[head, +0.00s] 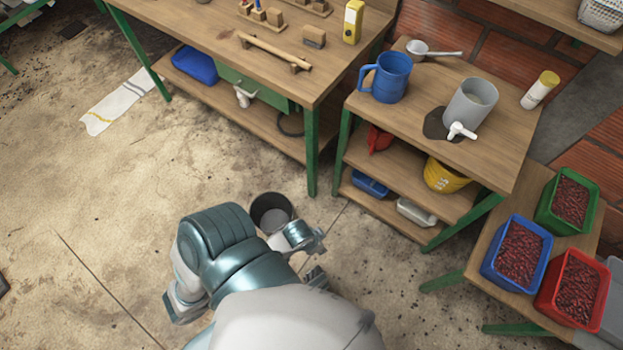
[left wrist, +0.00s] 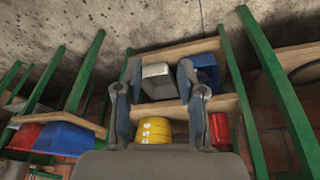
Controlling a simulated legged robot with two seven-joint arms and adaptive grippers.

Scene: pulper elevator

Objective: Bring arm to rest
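My left arm, with teal and white links, reaches down at the lower middle of the head view. Its gripper (head: 316,258) is low, near the floor and next to a dark bucket (head: 270,212), in front of the small table's lower shelves. I cannot tell whether it touches the bucket. In the left wrist view the two fingers of the gripper (left wrist: 156,90) stand apart with nothing between them. The shelf items show beyond the gap. My right gripper is in neither view.
The small table (head: 434,108) holds a blue jug (head: 388,78) and a grey container (head: 470,104). Its shelves hold a yellow bucket (head: 445,176) and trays. A workbench (head: 215,35) stands behind left. Bean-filled bins (head: 517,253) stand right. The floor at left is mostly clear.

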